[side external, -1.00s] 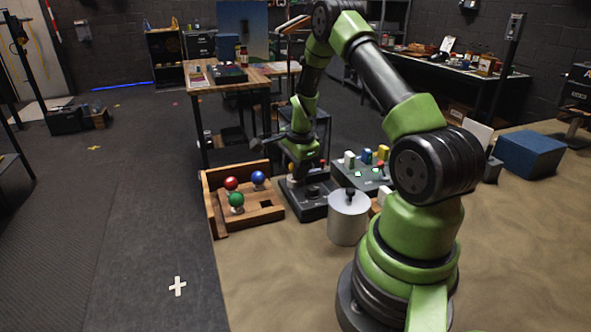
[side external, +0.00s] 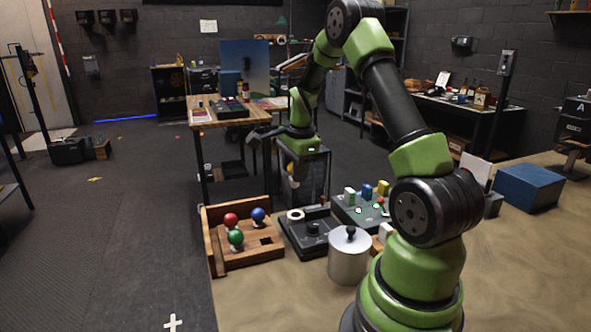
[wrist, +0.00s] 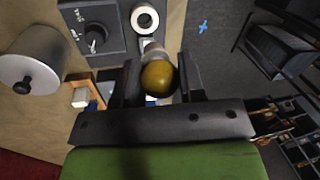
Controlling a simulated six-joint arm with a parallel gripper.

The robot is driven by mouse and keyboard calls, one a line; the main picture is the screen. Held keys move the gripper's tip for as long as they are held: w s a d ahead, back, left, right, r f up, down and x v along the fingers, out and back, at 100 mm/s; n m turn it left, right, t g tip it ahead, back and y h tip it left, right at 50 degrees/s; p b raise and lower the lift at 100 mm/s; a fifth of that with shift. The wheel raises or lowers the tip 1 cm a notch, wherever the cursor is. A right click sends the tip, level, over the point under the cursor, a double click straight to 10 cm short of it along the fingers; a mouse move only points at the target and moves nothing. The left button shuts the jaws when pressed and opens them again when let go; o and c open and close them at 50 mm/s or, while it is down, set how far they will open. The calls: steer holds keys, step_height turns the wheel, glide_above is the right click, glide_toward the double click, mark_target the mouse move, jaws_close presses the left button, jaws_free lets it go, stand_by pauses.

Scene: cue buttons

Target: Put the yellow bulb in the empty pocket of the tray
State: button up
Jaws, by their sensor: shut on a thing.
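The yellow bulb (wrist: 157,78) is held between the two dark fingers of my gripper (side external: 294,178), seen closely in the wrist view. In the side view the bulb is small and mostly hidden, above the black box (side external: 306,240) with a knob and a white ring socket (side external: 296,214). The ring socket looks open and empty. The wooden tray (side external: 238,262) stands to the left of the box. It holds a red bulb (side external: 231,220), a blue bulb (side external: 258,215) and a green bulb (side external: 236,237). Its empty square pocket (side external: 266,240) is at the front right.
A metal canister (side external: 348,258) with a black knob stands right of the box, in front. A button panel (side external: 360,210) with coloured blocks lies behind it. The tray has a raised wall at the left and back. A blue box (side external: 528,187) is far right.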

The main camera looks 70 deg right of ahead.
steer(key=shift+w+a+f+n+y, duration=0.15)
steer(key=shift+w+a+f+n, duration=0.25)
steer(key=shift+a+f+n, duration=0.85)
steer(key=shift+w+a+f+n+y, duration=0.3)
steer(key=shift+a+f+n, duration=0.4)
steer(key=shift+a+f, duration=1.15)
steer(key=shift+w+a+f+n+y, duration=0.1)
steer(key=shift+w+a+f+n, duration=0.6)
steer(key=shift+a, duration=1.5)
steer(key=shift+s+f+n, duration=0.15)
steer(key=shift+f, duration=0.7)
steer(key=shift+s+f+n, duration=0.1)
steer(key=shift+f, duration=0.75)
steer(key=o, duration=1.1)
steer(key=shift+o, duration=0.2)
steer(key=shift+r, duration=0.1)
step_height(320, 180, up, 7)
